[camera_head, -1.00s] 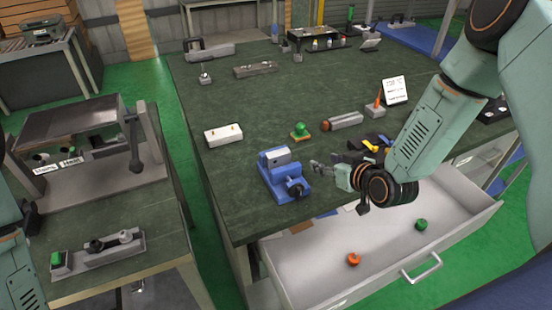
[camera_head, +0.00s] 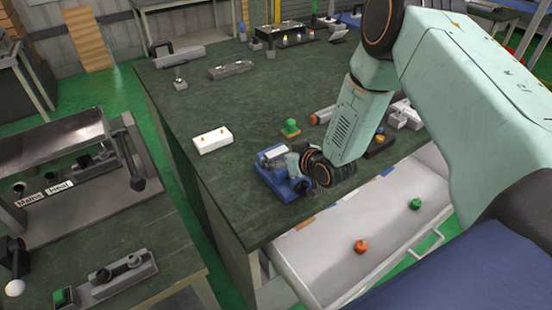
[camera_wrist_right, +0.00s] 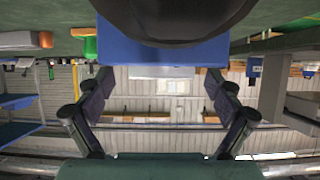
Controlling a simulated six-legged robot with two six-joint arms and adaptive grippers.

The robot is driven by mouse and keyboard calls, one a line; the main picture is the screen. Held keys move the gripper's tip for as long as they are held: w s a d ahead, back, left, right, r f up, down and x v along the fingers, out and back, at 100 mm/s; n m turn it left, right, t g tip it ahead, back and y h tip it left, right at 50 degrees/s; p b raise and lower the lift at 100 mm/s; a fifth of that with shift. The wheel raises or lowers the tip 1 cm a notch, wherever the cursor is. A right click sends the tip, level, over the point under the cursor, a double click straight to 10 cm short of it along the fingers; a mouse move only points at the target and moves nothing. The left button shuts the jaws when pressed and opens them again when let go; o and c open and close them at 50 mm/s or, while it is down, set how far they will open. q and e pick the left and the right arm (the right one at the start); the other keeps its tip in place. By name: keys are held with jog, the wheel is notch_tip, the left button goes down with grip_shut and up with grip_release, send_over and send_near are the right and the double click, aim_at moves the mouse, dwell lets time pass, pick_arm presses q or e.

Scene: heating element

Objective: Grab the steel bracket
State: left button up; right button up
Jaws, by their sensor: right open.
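A blue vise (camera_head: 283,184) stands near the front edge of the green workbench. A light grey metal piece (camera_head: 272,154), which looks like the steel bracket, sits at its top. My right gripper (camera_head: 288,158) is right at the vise top, and my arm hides part of the vise. In the right wrist view the open fingers (camera_wrist_right: 157,95) spread to either side, with the blue vise (camera_wrist_right: 150,52) ahead, upside down. A pale strip (camera_wrist_right: 160,72) along the vise edge lies between the fingers; I cannot tell contact. My left gripper is out of view.
The open drawer (camera_head: 325,245) below the vise holds an orange knob (camera_head: 361,246) and a green knob (camera_head: 416,204). The bench's left middle is clear.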

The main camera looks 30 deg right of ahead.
jog(key=shift+w+f, duration=0.15)
jog(key=shift+w, duration=0.05)
jog(key=shift+a, duration=0.25)
jog(key=shift+w+d+f, duration=0.1)
jog(key=shift+w+d, duration=0.05)
jog(key=shift+d, duration=0.15)
jog(key=c, duration=0.4)
jog(key=shift+a, duration=0.25)
jog(key=c, duration=0.6)
jog(key=shift+d, duration=0.15)
jog(key=c, duration=0.5)
